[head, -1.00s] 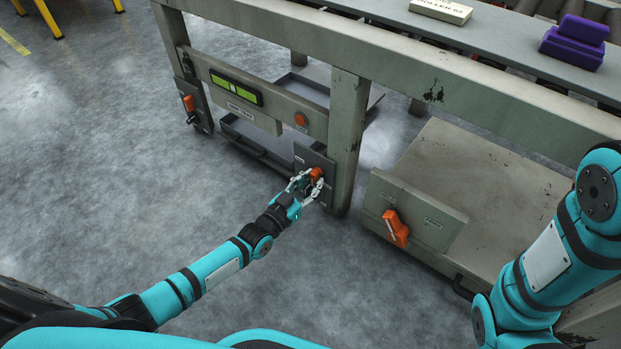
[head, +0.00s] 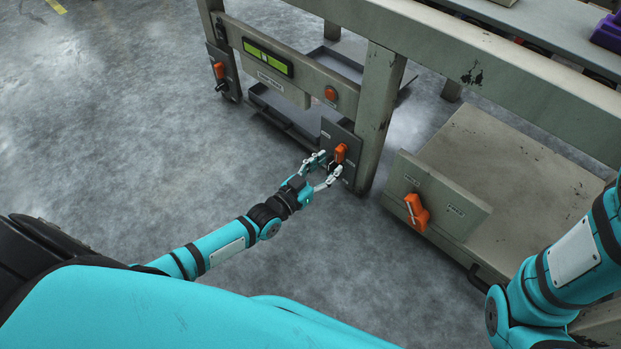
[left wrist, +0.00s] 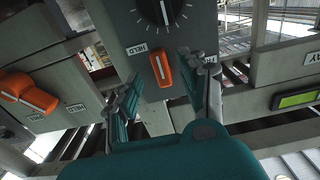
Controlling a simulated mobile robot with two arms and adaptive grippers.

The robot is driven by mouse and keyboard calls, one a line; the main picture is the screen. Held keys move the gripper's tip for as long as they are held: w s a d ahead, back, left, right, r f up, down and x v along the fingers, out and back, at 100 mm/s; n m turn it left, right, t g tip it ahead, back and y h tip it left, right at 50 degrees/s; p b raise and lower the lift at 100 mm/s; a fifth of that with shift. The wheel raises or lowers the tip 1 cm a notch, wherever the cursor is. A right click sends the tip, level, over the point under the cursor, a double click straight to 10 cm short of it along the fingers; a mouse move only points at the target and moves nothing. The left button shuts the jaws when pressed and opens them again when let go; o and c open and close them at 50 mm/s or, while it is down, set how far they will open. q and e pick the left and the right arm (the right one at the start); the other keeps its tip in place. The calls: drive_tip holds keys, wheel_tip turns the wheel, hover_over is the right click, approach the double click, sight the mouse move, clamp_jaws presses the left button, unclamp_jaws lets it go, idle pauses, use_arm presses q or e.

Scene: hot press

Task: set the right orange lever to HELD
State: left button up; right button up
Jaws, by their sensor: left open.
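The orange lever (head: 340,153) sits on a dark panel (head: 330,131) beside the frame's right post. In the left wrist view the orange lever (left wrist: 161,67) stands nearly upright with a slight tilt. A HELD label (left wrist: 137,49) is just left of its upper end. Another label (left wrist: 209,57) is to the right, partly covered by a finger. My left gripper (head: 328,169) is open just in front of and below the lever. Its fingers (left wrist: 162,92) are spread to either side in the wrist view, with no clear contact. My right gripper is out of view.
Another orange lever (head: 416,212) is on a plate of the low cabinet to the right. A third orange lever (head: 219,71) is on the far left panel. A black dial (left wrist: 160,10) adjoins the lever in the wrist view. Open grey floor (head: 140,130) lies left.

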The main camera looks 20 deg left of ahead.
use_arm(q)
drive_tip(key=v, duration=0.8)
drive_tip(key=shift+s+r, duration=0.15)
